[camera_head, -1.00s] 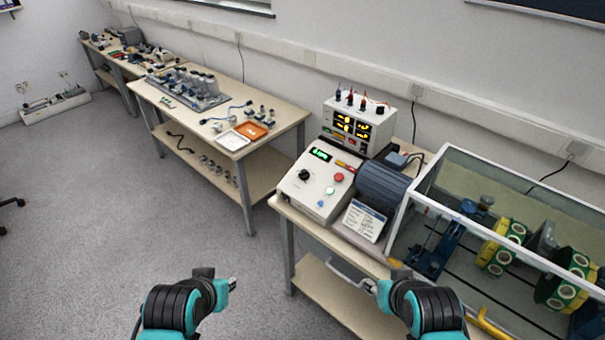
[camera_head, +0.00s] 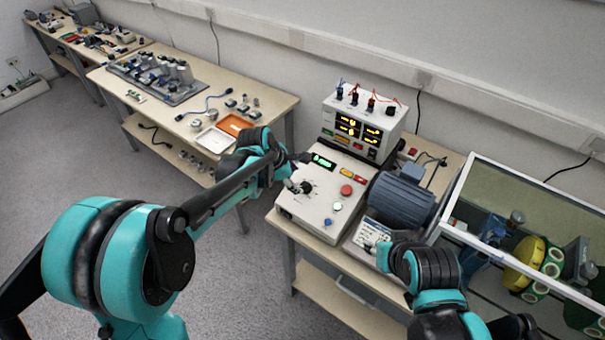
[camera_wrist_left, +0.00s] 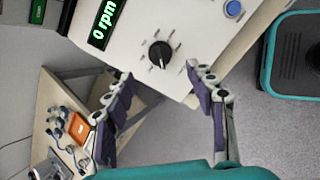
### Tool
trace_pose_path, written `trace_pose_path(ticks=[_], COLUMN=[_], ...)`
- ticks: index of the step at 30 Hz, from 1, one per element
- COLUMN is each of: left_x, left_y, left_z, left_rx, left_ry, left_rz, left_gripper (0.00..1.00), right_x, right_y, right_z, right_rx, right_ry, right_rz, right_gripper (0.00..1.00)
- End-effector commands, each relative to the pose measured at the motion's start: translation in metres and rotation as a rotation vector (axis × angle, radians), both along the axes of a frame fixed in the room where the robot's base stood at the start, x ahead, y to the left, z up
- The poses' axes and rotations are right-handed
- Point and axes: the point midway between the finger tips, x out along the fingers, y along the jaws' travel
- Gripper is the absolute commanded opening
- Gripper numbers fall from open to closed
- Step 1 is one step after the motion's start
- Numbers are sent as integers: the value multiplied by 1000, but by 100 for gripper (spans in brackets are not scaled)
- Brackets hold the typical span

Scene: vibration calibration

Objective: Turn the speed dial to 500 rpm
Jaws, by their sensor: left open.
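The speed dial (camera_head: 306,187) is a black knob on the sloping top of a white control box (camera_head: 318,212). In the left wrist view, the dial (camera_wrist_left: 160,54) has tick marks around it, and the green display (camera_wrist_left: 104,22) beside it reads 0 rpm. My left gripper (camera_head: 298,172) is at the dial's side of the box. In the wrist view the open fingers of my left gripper (camera_wrist_left: 158,73) are spread with the dial ahead between their tips, apparently not touching it. My right gripper (camera_head: 384,256) is low at the right, its fingers unclear.
A red button (camera_head: 346,190) and smaller buttons sit right of the dial. A meter unit (camera_head: 361,125) with plugged leads stands behind the box. A grey motor (camera_head: 400,200) and a glass-walled case (camera_head: 510,205) are at the right. A table with an orange tray (camera_head: 235,124) is at the left.

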Motion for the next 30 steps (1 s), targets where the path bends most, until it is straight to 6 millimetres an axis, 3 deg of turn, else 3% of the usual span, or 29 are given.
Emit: trace_pose_path(ticks=[15, 27, 30], left_x=[26, 29, 29], left_y=[-23, -26, -26], left_z=[-64, -70, -70], left_rx=[-9, -8, -8], left_ry=[9, 8, 8], left_rz=[13, 14, 14], left_gripper=[56, 56, 29], right_x=[0, 0, 0], right_y=[0, 0, 0], right_z=[-24, -25, -25], right_rx=[0, 0, 0], right_ry=[0, 0, 0], right_rz=[0, 0, 0], right_gripper=[40, 40, 40])
